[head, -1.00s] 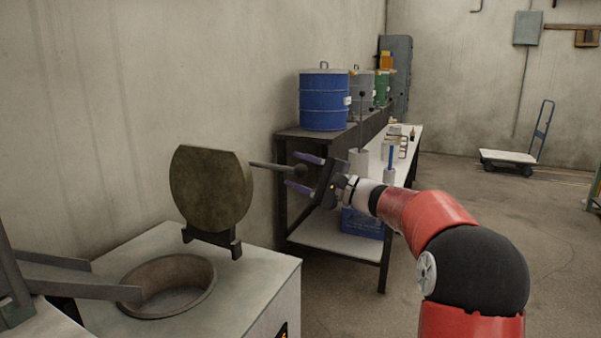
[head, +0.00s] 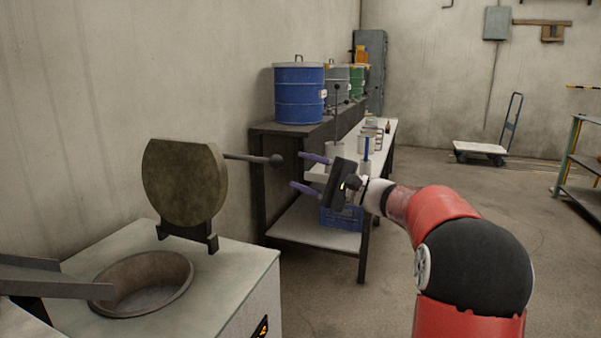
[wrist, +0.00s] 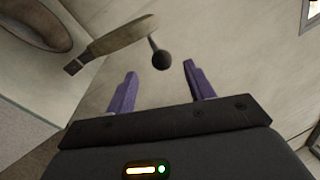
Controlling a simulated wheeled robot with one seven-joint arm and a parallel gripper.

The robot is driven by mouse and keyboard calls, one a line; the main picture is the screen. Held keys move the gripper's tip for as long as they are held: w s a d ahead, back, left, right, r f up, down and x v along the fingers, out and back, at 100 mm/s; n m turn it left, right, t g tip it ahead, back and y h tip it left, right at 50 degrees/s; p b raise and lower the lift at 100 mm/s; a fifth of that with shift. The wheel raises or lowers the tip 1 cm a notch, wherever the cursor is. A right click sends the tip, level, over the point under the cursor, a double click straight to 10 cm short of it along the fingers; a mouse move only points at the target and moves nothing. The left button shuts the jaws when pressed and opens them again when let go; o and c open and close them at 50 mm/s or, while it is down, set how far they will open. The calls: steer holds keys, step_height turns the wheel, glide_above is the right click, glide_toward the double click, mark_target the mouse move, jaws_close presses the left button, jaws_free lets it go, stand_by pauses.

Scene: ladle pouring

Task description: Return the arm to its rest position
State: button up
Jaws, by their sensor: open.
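My gripper (head: 297,172) is open, its two purple fingers pointing left in the head view. It holds nothing. The furnace lid (head: 186,184) stands upright and open at the back of the furnace top. Its handle rod ends in a dark ball knob (head: 276,160), just left of the fingertips and apart from them. In the wrist view the knob (wrist: 162,60) lies beyond the gap between the fingers (wrist: 160,85), with free space around it. My red and black arm reaches in from the lower right of the head view.
The furnace (head: 235,275) has an open round pot (head: 150,280) in its top, with a metal chute (head: 50,278) leading to it. A shelf table (head: 320,237) with a blue drum (head: 299,95) stands behind the gripper. Floor to the right is open, up to a cart (head: 480,149).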

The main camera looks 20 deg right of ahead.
steer(key=s+a+f+n+g+h, duration=0.2)
steer(key=s+a+f+g+h, duration=0.15)
steer(key=s+a, duration=0.4)
steer(key=s+a+f+n+g+h, duration=0.3)
steer(key=s+a+f, duration=0.25)
steer(key=s, duration=0.25)
steer(key=s+d+f+n+h, duration=0.2)
steer(key=s+f+h, duration=0.1)
steer(key=s, duration=0.3)
steer(key=s+d+f+n+h, duration=0.2)
steer(key=s+d+f+h, duration=0.1)
steer(key=s, duration=0.4)
steer(key=s+d+f+n+h, duration=0.2)
steer(key=s+f+h, duration=0.1)
steer(key=s+f, duration=0.2)
steer(key=shift+s+d+h, duration=0.35)
steer(key=shift+s+d, duration=0.05)
steer(key=shift+s, duration=0.45)
steer(key=shift+r, duration=0.1)
